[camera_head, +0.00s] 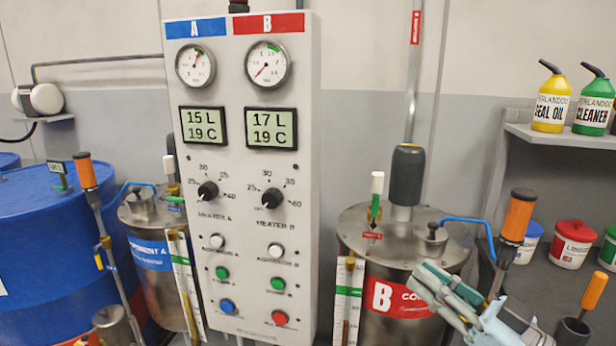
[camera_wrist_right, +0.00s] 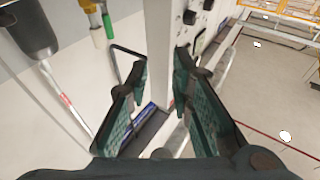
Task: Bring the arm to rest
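My right gripper (camera_head: 444,290) shows at the lower right of the head view, in front of the tank with the red B label (camera_head: 390,297). In the right wrist view its two green-padded fingers (camera_wrist_right: 160,90) stand apart with nothing between them, so it is open and empty. Beyond the fingers, the side of the control panel and the floor show. My left gripper is in neither view.
The control panel (camera_head: 243,170) with gauges, displays, knobs and buttons stands in the middle. A blue drum (camera_head: 45,240) and tank A (camera_head: 155,255) are at the left. A shelf (camera_head: 560,138) at right holds a yellow bottle (camera_head: 552,100) and a green bottle (camera_head: 594,105).

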